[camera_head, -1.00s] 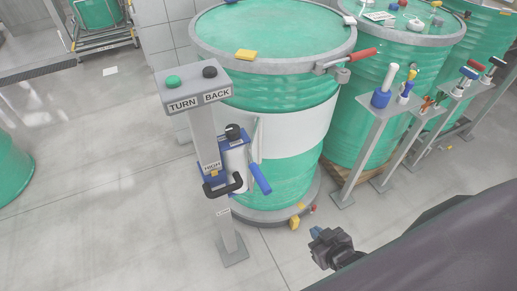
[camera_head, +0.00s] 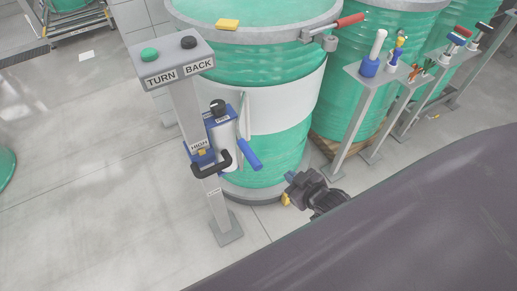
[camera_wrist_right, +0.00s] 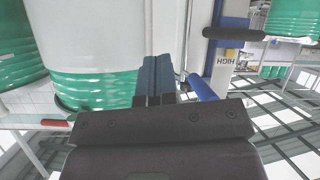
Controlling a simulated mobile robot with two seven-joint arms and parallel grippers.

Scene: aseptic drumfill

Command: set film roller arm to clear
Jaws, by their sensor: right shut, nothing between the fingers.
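A grey post carries a blue film carriage (camera_head: 199,157) with a white film roll (camera_head: 222,140), a black knob on top and a black handle (camera_head: 213,166). A blue bar, apparently the film roller arm (camera_head: 249,154), angles down to the right beside the drum. It also shows in the right wrist view as a blue bar (camera_wrist_right: 202,88) just beyond my fingers. My right gripper (camera_head: 291,177) is shut and empty, apart from the bar, to its lower right and in front of the drum's foot. In the wrist view its fingers (camera_wrist_right: 156,80) are together. My left gripper is out of view.
The post's top panel (camera_head: 177,62) has a green and a black button, labelled TURN and BACK. A green drum (camera_head: 290,95) with a red-handled clamp (camera_head: 332,27) stands behind. Tool stands (camera_head: 357,120) are at the right.

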